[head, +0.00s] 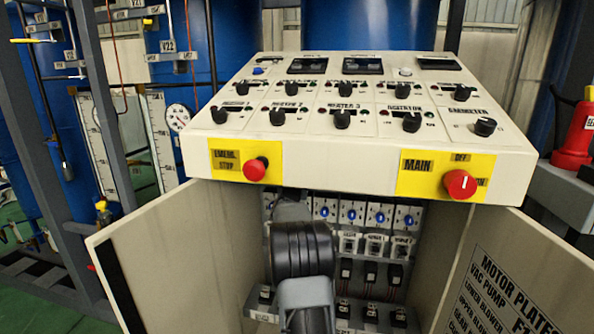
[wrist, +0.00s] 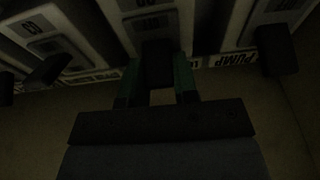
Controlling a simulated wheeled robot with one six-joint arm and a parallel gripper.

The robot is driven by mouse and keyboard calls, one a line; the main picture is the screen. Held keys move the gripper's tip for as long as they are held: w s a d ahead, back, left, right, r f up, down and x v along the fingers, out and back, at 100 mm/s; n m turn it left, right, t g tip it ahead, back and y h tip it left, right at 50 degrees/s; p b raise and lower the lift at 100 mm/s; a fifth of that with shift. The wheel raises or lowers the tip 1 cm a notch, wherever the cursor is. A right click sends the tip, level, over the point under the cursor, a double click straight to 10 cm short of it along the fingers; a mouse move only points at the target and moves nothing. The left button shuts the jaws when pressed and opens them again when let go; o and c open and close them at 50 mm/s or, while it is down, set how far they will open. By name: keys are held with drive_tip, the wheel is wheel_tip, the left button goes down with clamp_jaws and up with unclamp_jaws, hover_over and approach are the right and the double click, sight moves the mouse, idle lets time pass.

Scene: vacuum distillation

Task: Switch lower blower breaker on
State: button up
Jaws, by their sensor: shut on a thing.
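In the wrist view a black breaker lever (wrist: 157,60) stands out below a pale breaker body (wrist: 150,22). My gripper (wrist: 158,78) has its two dark green fingers on either side of this lever, shut on it. The label under this breaker is mostly covered by the fingers, so I cannot read its name. In the head view my arm reaches into the open cabinet and hides my fingers and the held lever.
Another breaker lever (wrist: 275,50), above a "PUMP" label (wrist: 233,59), stands close right. A further lever (wrist: 45,72) is at left. Open cabinet doors (head: 185,260) flank my arm. The control panel (head: 350,160), with a red emergency stop (head: 255,169) and main switch (head: 460,184), overhangs it.

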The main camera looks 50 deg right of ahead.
drive_tip(key=shift+r+y+p, duration=0.15)
drive_tip(key=shift+y+p, duration=0.15)
drive_tip(key=shift+p, duration=0.1)
drive_tip(key=o, duration=0.9)
drive_tip(key=v, duration=1.3)
drive_tip(key=shift+s+a, duration=0.1)
drive_tip(key=shift+a, duration=0.3)
